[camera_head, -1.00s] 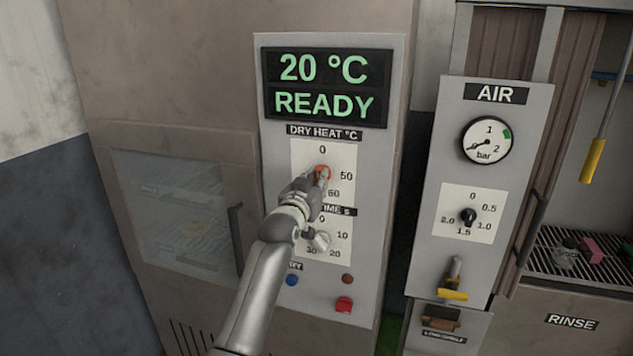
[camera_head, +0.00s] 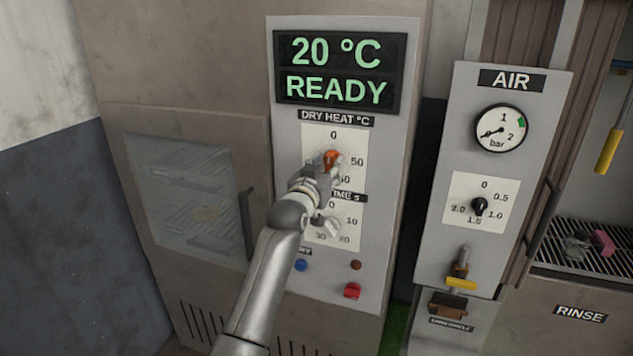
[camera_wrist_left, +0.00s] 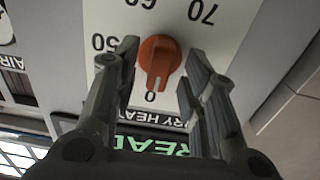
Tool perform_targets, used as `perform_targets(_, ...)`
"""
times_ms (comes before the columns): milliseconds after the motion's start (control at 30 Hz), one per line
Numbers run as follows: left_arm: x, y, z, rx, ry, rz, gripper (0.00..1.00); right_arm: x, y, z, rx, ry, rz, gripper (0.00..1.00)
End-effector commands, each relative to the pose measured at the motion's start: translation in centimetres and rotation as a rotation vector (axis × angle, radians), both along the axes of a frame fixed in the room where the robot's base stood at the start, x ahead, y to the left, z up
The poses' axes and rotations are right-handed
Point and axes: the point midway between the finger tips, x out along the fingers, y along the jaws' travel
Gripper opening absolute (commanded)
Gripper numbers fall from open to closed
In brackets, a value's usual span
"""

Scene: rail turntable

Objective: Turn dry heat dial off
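The orange-red dry heat dial (camera_head: 331,160) sits on a white scale plate under the DRY HEAT label, partly hidden by my gripper. In the left wrist view, which is upside down, the dial (camera_wrist_left: 158,60) shows whole, with its pale pointer mark towards the 0. My left gripper (camera_head: 324,177) is just below and in front of the dial in the head view. In the left wrist view its two fingers (camera_wrist_left: 160,62) are spread, one on each side of the dial, with a gap on both sides. My right gripper is out of view.
The display (camera_head: 339,73) reads 20 °C READY. Just below the dry heat dial is a pale time dial (camera_head: 328,226), with a blue button (camera_head: 301,265) and a red switch (camera_head: 352,291) lower down. An AIR panel (camera_head: 468,130) stands to the right. A glazed door (camera_head: 185,200) is on the left.

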Motion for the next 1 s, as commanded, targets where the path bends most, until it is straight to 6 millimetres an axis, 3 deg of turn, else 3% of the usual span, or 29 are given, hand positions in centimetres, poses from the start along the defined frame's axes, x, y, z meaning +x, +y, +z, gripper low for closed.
perform_targets(700,-8.5,2.8,-0.1,0.001,0.002,0.001,0.39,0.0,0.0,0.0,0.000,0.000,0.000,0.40)
perform_targets(1000,-10.6,3.4,-0.1,0.000,0.002,0.000,0.39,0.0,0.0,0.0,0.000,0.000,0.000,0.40)
